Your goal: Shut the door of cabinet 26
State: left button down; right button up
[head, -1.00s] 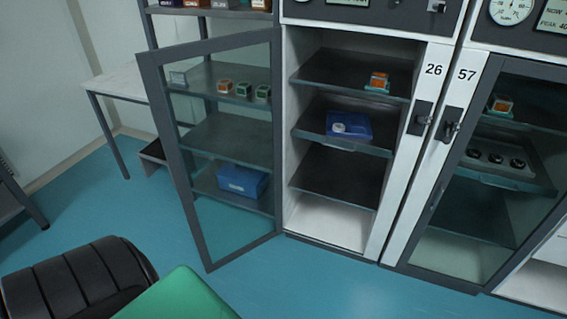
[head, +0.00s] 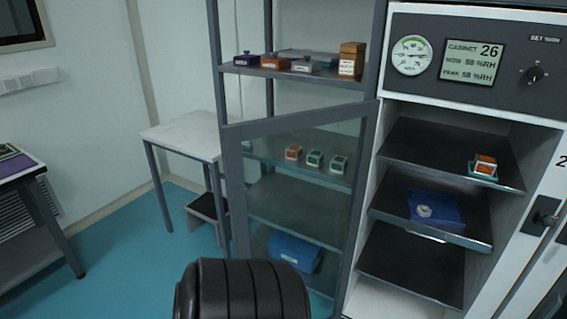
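Cabinet 26 (head: 468,22) stands at the right, named on its display (head: 474,63). Its door (head: 233,190), a glass pane in a dark grey frame, is hinged on the cabinet's left side. The door stands wide open, swung out to the left, and its lower part runs behind a black ribbed shape and out of the picture. The cabinet's dark shelves (head: 440,150) are exposed. A small orange and green item (head: 484,166) is on the upper shelf, and a blue box (head: 435,209) is on the shelf below. Neither of my grippers is in view.
An open rack stands behind the door, with small boxes (head: 305,64) on its upper shelf and a blue bin (head: 295,252) seen through the glass. A white side table (head: 185,135) and a step stool are left of it. Blue floor (head: 130,260) is clear at the left.

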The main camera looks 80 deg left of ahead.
aim_at(233, 135)
jog(key=k+j, duration=0.1)
jog(key=j, duration=0.4)
jog(key=k+j, duration=0.15)
jog(key=j, duration=0.3)
jog(key=k+j, duration=0.1)
jog(key=j, duration=0.4)
jog(key=k+j, duration=0.15)
jog(key=j, duration=0.35)
jog(key=k+j, duration=0.1)
jog(key=j, duration=0.4)
jog(key=k+j, duration=0.15)
jog(key=j, duration=0.3)
jog(key=k+j, duration=0.1)
jog(key=j, duration=0.4)
jog(key=k+j, duration=0.15)
jog(key=j, duration=0.35)
